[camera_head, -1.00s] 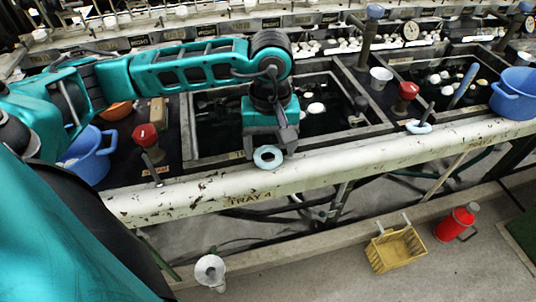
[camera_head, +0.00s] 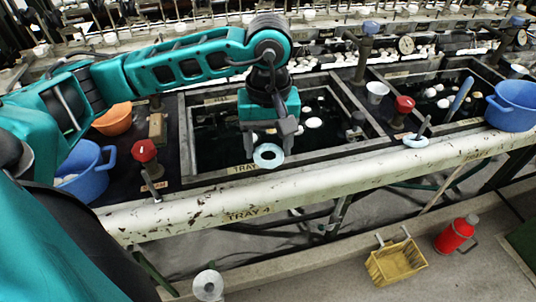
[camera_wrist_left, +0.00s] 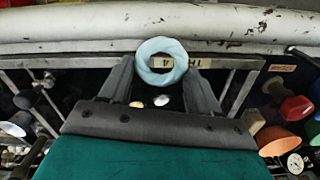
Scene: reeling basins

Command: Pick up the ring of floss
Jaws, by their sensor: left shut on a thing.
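The ring of floss (camera_head: 258,160) is a pale blue ring. My left gripper (camera_head: 268,145) is shut on it, and it hangs at the fingertips, over the front edge of the middle basin in the head view. The left wrist view also shows the ring (camera_wrist_left: 145,64) between the fingertips of my left gripper (camera_wrist_left: 160,70), its hole facing the camera. A second pale blue ring (camera_head: 410,142) lies farther right on the front rail, beside a grey peg. My right gripper is not in view.
The worn white rail (camera_head: 330,182) runs along the front of the dark water basins (camera_head: 215,150). A yellow basket (camera_head: 397,265) and red flask (camera_head: 456,235) are on the floor.

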